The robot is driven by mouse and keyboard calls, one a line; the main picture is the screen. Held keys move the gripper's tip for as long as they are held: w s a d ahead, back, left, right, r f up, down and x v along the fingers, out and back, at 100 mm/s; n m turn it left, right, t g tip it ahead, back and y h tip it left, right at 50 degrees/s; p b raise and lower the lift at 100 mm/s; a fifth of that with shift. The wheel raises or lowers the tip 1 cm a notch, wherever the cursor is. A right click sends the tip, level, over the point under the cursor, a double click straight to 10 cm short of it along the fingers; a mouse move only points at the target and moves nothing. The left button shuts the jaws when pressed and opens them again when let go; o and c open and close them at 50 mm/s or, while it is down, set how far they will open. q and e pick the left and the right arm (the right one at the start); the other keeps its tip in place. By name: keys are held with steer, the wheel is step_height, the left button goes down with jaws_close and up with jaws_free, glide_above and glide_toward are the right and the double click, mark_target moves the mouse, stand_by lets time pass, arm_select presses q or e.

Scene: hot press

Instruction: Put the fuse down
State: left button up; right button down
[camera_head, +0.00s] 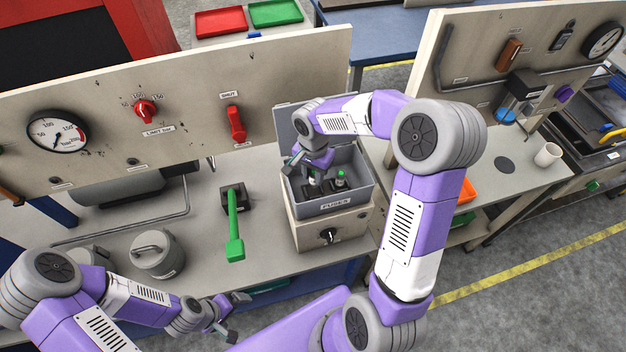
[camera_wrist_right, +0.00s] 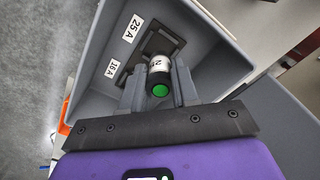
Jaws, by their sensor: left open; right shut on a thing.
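The grey fuse box (camera_head: 347,207), labelled "FUSES", stands open on the bench. My right gripper (camera_head: 312,178) reaches down into it. In the right wrist view, my right gripper (camera_wrist_right: 160,88) is shut on a fuse (camera_wrist_right: 160,66), a pale cylinder with a green end. Beyond the fuse is a dark square socket (camera_wrist_right: 154,42) beside the "25 A" label; I cannot tell whether the fuse touches it. The "16 A" place is partly hidden by a finger. A green-topped fuse (camera_head: 341,178) shows in the box in the head view. My left gripper (camera_head: 222,318) is open and empty near the bench's front edge.
A green lever (camera_head: 234,225) stands left of the box. A grey lidded pot (camera_head: 157,255) is further left. A gauge panel (camera_head: 190,100) with red controls rises behind. The box walls (camera_wrist_right: 92,85) close in around my right gripper.

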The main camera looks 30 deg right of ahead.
mark_target(314, 181)
step_height(314, 181, down, 3)
steer(key=shift+s+f, duration=0.15)
steer(key=shift+f+b, duration=0.15)
steer(key=shift+b, duration=0.15)
steer(key=c, duration=0.8)
jaws_free()
steer(key=shift+c, duration=0.2)
